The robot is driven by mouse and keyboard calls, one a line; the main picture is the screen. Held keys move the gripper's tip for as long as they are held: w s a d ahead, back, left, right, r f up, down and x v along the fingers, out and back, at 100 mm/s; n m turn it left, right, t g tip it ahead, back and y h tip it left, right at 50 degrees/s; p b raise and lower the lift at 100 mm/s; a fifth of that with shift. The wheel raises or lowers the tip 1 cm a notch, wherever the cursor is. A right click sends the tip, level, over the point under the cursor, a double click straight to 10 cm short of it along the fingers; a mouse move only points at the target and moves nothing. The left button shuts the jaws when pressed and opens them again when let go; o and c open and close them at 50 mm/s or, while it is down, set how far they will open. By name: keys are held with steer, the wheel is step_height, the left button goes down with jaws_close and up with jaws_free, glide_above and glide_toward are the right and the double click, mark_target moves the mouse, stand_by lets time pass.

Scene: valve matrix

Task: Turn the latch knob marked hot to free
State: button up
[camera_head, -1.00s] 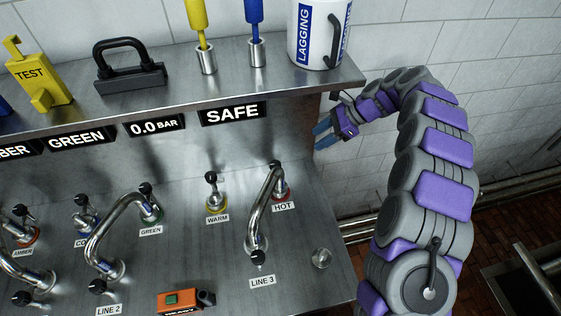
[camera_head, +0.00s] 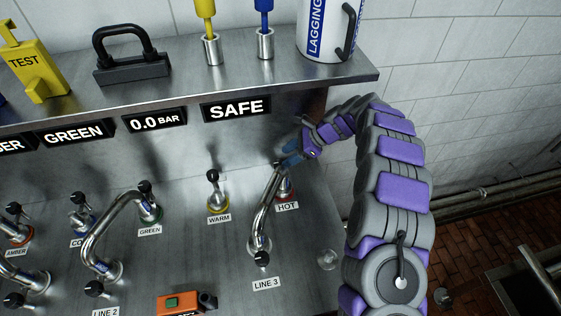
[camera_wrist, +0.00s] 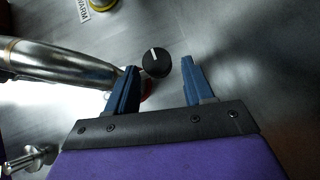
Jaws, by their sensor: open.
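The hot latch knob is a black round knob with a white pointer line, seen in the wrist view (camera_wrist: 156,63) over a red ring. In the head view its red-ringed base (camera_head: 289,193) sits behind the HOT label (camera_head: 287,207), at the upper end of the bent LINE 3 pipe (camera_head: 265,212). My gripper (camera_head: 290,155) is just above and behind that knob and partly hides it. In the wrist view my gripper (camera_wrist: 160,88) has its blue fingers apart, with the knob beyond and between the tips, nearer the left finger. The gap between them is empty.
The LINE 3 pipe (camera_wrist: 60,62) lies close to the left finger. The warm knob (camera_head: 212,176) stands to the left. A shelf (camera_head: 190,98) with a SAFE sign (camera_head: 236,108) overhangs above. Bare panel lies right of the hot knob.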

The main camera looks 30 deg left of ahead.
mark_target(280, 161)
steer(key=shift+s+a+f, duration=0.25)
steer(key=shift+a+f, duration=0.1)
steer(key=shift+f, duration=0.25)
steer(key=shift+s+f+b, duration=0.3)
steer(key=shift+s+f, duration=0.05)
steer(key=shift+f, duration=0.15)
steer(key=shift+a+f, duration=0.3)
steer(key=shift+a, duration=0.5)
steer(key=shift+c, duration=0.8)
steer(key=shift+d+r, duration=0.15)
steer(key=shift+d, duration=0.2)
steer(key=c, duration=0.6)
